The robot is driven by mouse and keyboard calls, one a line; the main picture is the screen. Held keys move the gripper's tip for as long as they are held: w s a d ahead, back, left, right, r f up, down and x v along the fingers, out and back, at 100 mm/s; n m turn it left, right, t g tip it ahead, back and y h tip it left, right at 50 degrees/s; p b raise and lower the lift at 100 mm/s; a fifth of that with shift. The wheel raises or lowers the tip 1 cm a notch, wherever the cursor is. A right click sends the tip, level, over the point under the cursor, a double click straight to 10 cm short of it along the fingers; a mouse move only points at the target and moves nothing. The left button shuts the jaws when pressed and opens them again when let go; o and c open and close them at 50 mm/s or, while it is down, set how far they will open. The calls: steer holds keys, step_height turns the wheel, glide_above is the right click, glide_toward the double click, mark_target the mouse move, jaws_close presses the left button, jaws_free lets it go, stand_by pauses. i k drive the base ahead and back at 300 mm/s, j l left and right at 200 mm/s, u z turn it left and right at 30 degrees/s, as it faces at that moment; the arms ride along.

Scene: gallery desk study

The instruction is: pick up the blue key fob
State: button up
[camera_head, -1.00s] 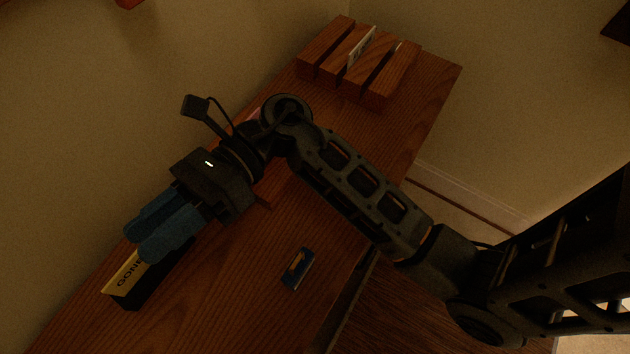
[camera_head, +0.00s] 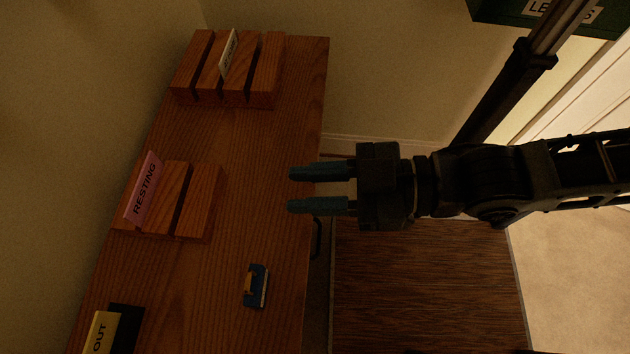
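The blue key fob (camera_head: 263,288) lies flat on the wooden desk (camera_head: 216,263), near the desk's front edge. It is a small dark blue piece with a tan or gold patch on it. My gripper (camera_head: 290,190) is above and beyond the fob in the picture, near the desk's front edge. Its two blue fingers are apart with a clear gap, and nothing is between them. The fob is fully in sight and apart from the gripper.
Another slotted block (camera_head: 264,72) holds a white card at the far end. A black holder with a yellow OUT card (camera_head: 101,332) is at lower left. Bare desk surrounds the fob.

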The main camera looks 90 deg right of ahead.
mark_target(256, 286)
steer(key=k+l+u, duration=0.1)
steer(key=k+u, duration=0.35)
steer(key=k, duration=0.5)
